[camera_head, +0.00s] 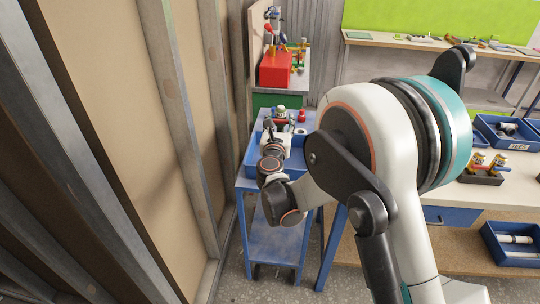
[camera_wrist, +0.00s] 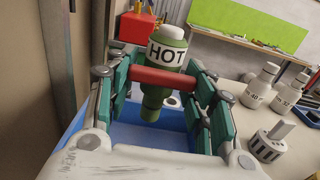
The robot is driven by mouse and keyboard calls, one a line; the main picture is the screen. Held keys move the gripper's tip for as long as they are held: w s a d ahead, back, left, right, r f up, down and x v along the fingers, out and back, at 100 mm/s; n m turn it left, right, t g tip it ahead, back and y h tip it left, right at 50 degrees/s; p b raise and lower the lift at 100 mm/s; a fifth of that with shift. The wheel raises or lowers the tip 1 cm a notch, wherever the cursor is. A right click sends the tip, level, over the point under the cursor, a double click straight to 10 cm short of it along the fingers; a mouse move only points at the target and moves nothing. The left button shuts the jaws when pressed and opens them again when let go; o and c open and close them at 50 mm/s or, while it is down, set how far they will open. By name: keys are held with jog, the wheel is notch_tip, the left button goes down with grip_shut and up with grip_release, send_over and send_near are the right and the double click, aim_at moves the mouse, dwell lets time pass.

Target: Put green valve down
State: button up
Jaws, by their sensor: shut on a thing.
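The green valve (camera_wrist: 158,68) has a white top and a white band reading HOT. In the wrist view it stands roughly upright between the teal fingers of my gripper (camera_wrist: 162,84). A red bar crosses its front and spans the gap between the fingers, which are shut on it. The valve's lower end is over the blue tray (camera_wrist: 135,138); whether it touches the tray floor I cannot tell. In the head view my gripper (camera_head: 275,136) is over the blue cart (camera_head: 246,183), largely hidden by my own wrist.
A red box (camera_head: 275,69) stands on a bench behind the cart. A wooden-framed wall (camera_head: 175,130) rises close on the left. White bottles (camera_wrist: 261,80) and a grey-white fitting (camera_wrist: 268,142) stand right of the tray.

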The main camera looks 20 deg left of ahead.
notch_tip(320, 180, down, 9)
jog(key=b, duration=0.3)
jog(key=shift+w, duration=0.1)
jog(key=shift+r, duration=0.2)
jog(key=shift+f, duration=0.4)
jog(key=shift+d+f, duration=0.1)
jog(key=shift+f, duration=0.05)
jog(key=o, duration=1.2)
